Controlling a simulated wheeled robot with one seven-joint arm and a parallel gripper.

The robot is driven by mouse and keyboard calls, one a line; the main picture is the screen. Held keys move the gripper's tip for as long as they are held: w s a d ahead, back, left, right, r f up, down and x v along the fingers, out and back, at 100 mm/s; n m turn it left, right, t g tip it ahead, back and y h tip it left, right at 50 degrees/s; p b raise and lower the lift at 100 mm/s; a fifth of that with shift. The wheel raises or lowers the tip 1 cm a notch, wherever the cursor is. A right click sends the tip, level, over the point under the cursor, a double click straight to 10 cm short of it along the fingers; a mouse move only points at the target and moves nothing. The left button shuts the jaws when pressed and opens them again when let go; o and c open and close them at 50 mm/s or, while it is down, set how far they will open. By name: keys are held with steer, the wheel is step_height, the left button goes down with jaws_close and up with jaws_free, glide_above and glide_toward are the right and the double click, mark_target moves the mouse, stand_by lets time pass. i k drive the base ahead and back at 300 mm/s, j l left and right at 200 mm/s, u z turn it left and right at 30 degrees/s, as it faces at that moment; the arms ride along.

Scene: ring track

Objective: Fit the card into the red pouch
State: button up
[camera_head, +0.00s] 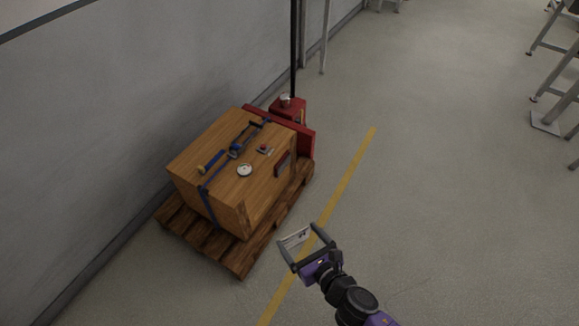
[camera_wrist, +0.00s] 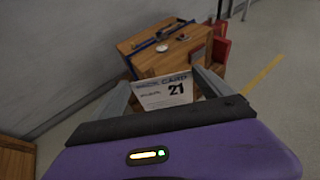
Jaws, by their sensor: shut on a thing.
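My gripper (camera_head: 309,244) is shut on a white card (camera_head: 295,238) and holds it out over the floor, in front of the wooden crate.
The wooden crate (camera_head: 250,210) stands on a wooden pallet (camera_head: 237,262) by the wall. A blue strap, a blue tool (camera_head: 211,162), a white disc (camera_head: 244,170) and a small red-dotted item (camera_head: 265,150) lie on top. A red pallet jack (camera_head: 308,142) is behind.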

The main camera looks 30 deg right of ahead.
mark_target(283, 168)
steer(key=i+l, duration=0.15)
steer(key=l, duration=0.25)
steer(key=i+l+u, duration=0.1)
steer(key=l, duration=0.35)
steer(key=i+l, duration=0.2)
steer(key=l, duration=0.25)
steer(key=i+l+u, duration=0.15)
steer(key=l, duration=0.25)
steer(key=i+l, duration=0.1)
steer(key=l, duration=0.35)
steer(key=i+l+u, duration=0.1)
steer(key=l, duration=0.35)
steer(key=i+l, duration=0.15)
steer(key=l, duration=0.3)
steer(key=i+l+u, duration=0.1)
steer(key=l, duration=0.35)
